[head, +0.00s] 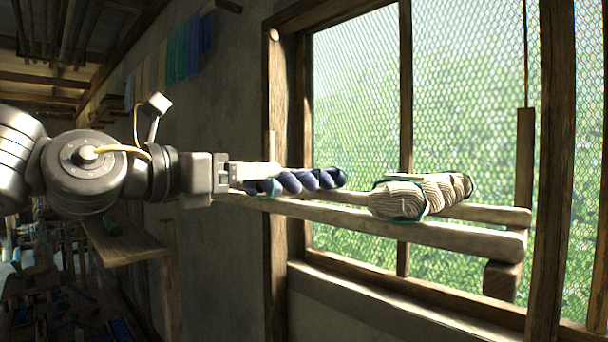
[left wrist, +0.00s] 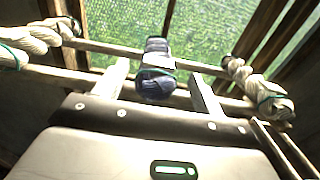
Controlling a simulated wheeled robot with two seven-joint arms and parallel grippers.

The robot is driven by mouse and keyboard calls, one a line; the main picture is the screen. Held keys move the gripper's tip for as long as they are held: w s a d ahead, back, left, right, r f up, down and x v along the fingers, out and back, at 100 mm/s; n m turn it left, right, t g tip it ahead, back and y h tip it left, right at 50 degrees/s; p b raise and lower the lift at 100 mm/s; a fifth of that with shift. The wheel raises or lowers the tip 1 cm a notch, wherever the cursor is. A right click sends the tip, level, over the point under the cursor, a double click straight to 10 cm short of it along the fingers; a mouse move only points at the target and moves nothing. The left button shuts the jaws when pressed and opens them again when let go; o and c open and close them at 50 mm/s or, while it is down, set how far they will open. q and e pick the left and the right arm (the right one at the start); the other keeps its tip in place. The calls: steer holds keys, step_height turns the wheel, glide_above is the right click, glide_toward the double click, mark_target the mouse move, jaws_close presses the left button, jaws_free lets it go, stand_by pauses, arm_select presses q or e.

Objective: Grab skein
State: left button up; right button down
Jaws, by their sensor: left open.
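A dark blue twisted skein (head: 318,179) lies across two wooden rails by the window. In the left wrist view the blue skein (left wrist: 156,82) sits between the two fingers, with a gap on each side. My left gripper (head: 300,172) is open, comes in from the left and reaches over the rails at the blue skein. It also shows in the left wrist view (left wrist: 158,74). The finger hides part of the skein in the head view. A cream skein (head: 420,195) with a green tie hangs over the rails further right. My right gripper is not in view.
The front rail (head: 400,230) and back rail end at a wooden post (head: 524,160). In the left wrist view, cream skeins lie to the left (left wrist: 35,40) and right (left wrist: 262,92) of the fingers. A meshed window (head: 350,90) stands behind. A wooden shelf (head: 125,245) is below my arm.

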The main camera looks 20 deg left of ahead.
mark_target(293, 180)
arm_select(q)
steer(key=p+x, duration=0.4)
steer(key=shift+w+d, duration=0.1)
steer(key=shift+w, duration=0.25)
steer(key=shift+w+f, duration=0.15)
steer(key=shift+w, duration=0.05)
steer(key=shift+s, duration=0.1)
steer(key=shift+s, duration=0.1)
steer(key=shift+c, duration=1)
steer(key=c, duration=1)
